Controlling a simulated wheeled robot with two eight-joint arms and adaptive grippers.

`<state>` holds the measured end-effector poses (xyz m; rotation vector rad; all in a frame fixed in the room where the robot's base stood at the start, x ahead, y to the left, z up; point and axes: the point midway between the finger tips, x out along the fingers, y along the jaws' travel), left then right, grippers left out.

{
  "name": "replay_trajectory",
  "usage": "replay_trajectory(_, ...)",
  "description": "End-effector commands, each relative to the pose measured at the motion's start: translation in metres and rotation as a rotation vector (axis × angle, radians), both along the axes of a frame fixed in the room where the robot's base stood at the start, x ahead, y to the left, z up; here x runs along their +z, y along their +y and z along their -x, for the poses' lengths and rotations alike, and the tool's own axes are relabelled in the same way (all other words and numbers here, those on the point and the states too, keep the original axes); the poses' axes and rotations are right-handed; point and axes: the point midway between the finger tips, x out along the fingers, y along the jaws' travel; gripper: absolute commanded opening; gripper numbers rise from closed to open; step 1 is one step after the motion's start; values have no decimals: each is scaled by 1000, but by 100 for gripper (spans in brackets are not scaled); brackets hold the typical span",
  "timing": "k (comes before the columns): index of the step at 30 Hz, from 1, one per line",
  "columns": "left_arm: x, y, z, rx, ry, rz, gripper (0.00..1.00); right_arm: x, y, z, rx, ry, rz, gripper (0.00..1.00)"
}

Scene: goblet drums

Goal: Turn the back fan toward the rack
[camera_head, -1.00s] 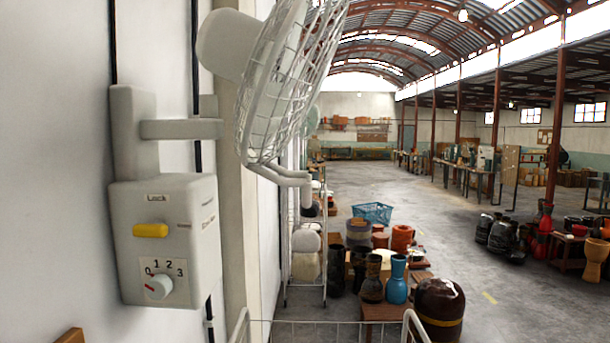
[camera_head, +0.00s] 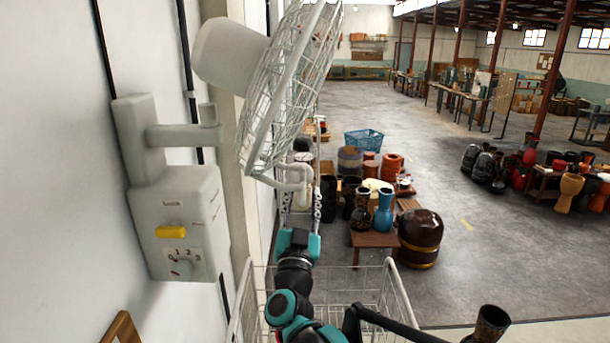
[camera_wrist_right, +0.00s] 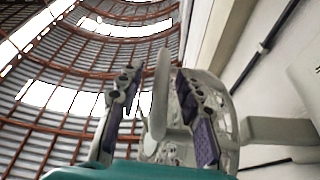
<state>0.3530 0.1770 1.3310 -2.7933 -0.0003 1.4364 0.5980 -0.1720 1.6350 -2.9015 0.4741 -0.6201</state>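A white wall fan (camera_head: 285,85) with a wire cage fills the upper left of the head view, its cage facing right. A bent white tube (camera_head: 296,173) hangs from the bottom of its cage. My right gripper (camera_head: 300,192) reaches up from below, its fingers on either side of this tube. In the right wrist view, my right gripper (camera_wrist_right: 157,105) is open, with a white rod-like part of the fan (camera_wrist_right: 158,95) between the fingers and gaps beside it. The shelf rack behind is mostly hidden by the fan and arm. My left gripper is not in view.
A control box (camera_head: 180,225) with a yellow switch and a dial is on the wall at left. A white wire basket (camera_head: 385,290) stands below. Drums and vases, including a brown drum (camera_head: 420,237), stand beyond. The floor at right centre is open.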

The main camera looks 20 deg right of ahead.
Motion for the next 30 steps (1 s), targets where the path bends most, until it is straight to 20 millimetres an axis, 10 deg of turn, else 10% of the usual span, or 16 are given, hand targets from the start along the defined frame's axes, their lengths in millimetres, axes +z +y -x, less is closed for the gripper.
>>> replay_trajectory(19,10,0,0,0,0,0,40,19,-16,-43,2,0,1,36)
replay_trajectory(24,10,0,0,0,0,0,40,19,-16,-42,1,0,0,0)
replay_trajectory(30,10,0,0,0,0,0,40,19,-16,-42,0,-1,-1,0)
